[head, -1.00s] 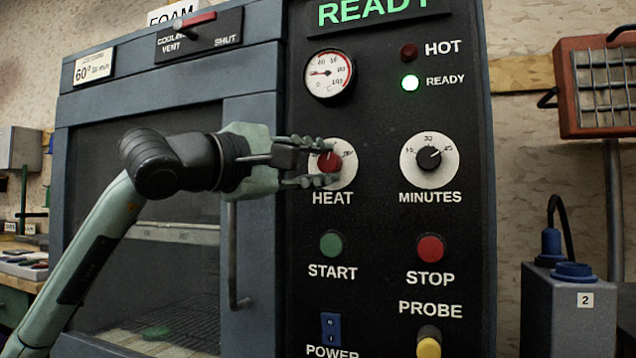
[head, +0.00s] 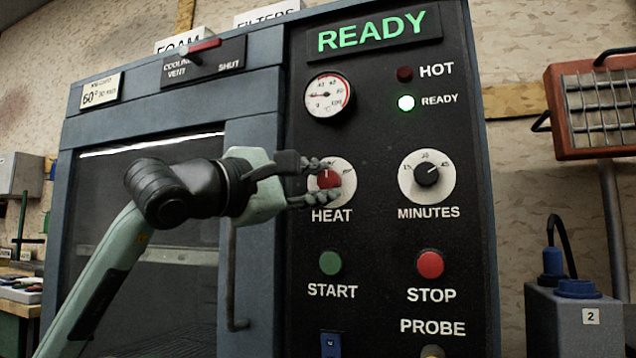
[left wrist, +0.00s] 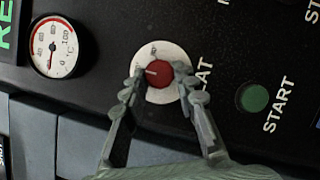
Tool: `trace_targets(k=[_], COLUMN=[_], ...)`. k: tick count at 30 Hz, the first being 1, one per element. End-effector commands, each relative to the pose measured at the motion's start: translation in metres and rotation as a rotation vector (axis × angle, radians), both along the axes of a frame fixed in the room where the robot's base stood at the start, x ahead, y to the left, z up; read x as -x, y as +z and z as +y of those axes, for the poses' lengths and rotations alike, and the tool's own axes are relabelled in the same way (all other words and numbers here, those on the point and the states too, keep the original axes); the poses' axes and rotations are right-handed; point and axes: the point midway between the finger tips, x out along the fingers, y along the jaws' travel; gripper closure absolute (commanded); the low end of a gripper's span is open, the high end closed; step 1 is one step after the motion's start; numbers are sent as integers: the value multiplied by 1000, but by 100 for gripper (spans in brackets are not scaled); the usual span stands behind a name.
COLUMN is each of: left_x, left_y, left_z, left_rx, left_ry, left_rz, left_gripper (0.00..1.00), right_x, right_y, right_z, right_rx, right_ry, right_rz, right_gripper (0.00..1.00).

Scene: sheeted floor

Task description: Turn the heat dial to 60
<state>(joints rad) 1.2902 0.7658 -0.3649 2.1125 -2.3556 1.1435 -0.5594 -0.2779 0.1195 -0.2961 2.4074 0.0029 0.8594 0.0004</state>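The heat dial is a red knob (head: 328,179) on a white round plate (head: 343,168) above the word HEAT, on the black panel. My left gripper (head: 323,180) reaches in from the left, with one finger above the knob and one below. In the left wrist view the knob (left wrist: 159,73) lies between the two spread fingertips (left wrist: 162,88), with small gaps on both sides. The gripper is open. My right gripper is in neither view.
The minutes dial (head: 427,176) is right of the heat dial. The green START button (head: 330,263) and red STOP button (head: 430,264) are below. A gauge (head: 328,95) and lit green READY lamp (head: 406,103) are above. A vertical door handle (head: 232,290) stands under my gripper.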

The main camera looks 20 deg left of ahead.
Motion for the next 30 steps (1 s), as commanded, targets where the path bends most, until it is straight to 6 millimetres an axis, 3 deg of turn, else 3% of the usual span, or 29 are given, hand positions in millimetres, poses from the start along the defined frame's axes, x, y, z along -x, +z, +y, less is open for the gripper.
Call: trace_targets(k=[1,5,17,30], left_x=[-1,0,7,85], left_y=[0,0,-1,-16], left_z=[1,1,4,36], left_rx=[0,0,-1,-5], left_ry=[3,2,1,5], left_rz=[0,0,-1,-1], left_gripper=[67,51,51,51], right_x=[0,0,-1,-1], right_y=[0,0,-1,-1], right_z=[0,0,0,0], right_rx=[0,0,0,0], right_ry=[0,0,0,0], right_rz=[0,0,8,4], right_gripper=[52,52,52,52])
